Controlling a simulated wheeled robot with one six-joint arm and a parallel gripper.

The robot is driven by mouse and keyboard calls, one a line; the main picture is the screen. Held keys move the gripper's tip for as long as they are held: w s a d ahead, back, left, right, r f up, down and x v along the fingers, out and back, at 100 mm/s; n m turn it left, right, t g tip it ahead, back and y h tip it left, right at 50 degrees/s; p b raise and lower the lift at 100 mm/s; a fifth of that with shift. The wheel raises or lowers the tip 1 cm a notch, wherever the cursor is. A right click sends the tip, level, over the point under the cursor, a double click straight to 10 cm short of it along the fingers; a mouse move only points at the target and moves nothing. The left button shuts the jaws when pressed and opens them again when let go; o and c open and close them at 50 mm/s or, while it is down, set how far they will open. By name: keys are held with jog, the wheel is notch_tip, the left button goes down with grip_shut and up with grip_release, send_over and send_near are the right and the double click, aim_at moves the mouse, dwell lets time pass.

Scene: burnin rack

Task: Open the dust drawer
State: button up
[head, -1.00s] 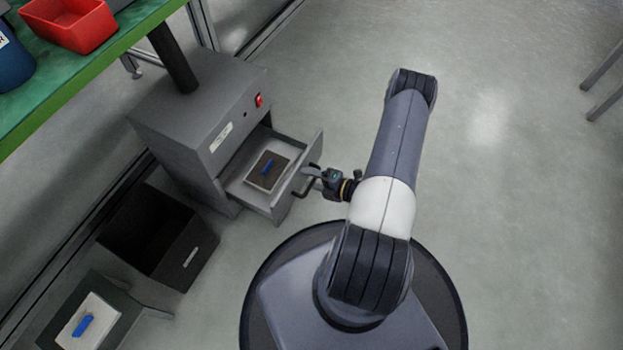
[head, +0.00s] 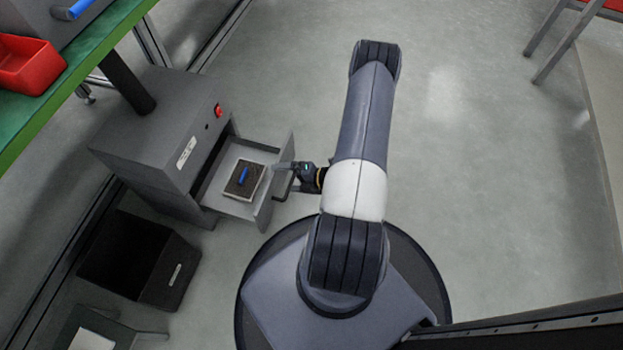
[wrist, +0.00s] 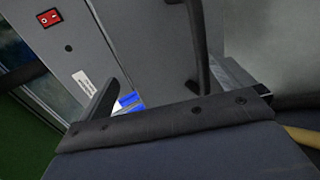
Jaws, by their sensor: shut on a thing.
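The dust drawer (head: 265,205) is a light grey drawer pulled well out of the dark grey cabinet (head: 165,130). A dark filter-like block with a blue handle (head: 243,176) lies inside it. It shows partly as a blue patch in the wrist view (wrist: 128,99). The dark drawer handle (head: 284,188) is on the drawer's front. My gripper (head: 283,169) is at this front and shut on the handle. In the wrist view, the gripper's dark body covers the lower part, so the grasp itself is hard to see.
A black open bin (head: 180,275) stands in front of the cabinet, with a low grey stand (head: 125,335) nearer. A green bench (head: 75,70) carries a red bin (head: 28,65) at upper left. The floor on the right is clear, apart from table legs at top right.

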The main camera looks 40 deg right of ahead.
jog(key=shift+s+d+r, duration=0.2)
jog(key=shift+d+r, duration=0.1)
jog(key=shift+r, duration=0.15)
jog(key=shift+s+d, duration=0.35)
jog(key=shift+s, duration=0.15)
jog(key=c, duration=1.1)
jog(key=s+d, duration=0.1)
jog(key=s, duration=0.1)
jog(key=s+d+r, duration=0.1)
jog(key=s+d, duration=0.3)
jog(key=s, duration=0.1)
jog(key=shift+s+d+r+p, duration=0.1)
jog(key=shift+r+p, duration=0.15)
jog(key=shift+p, duration=0.05)
jog(key=shift+c, duration=0.2)
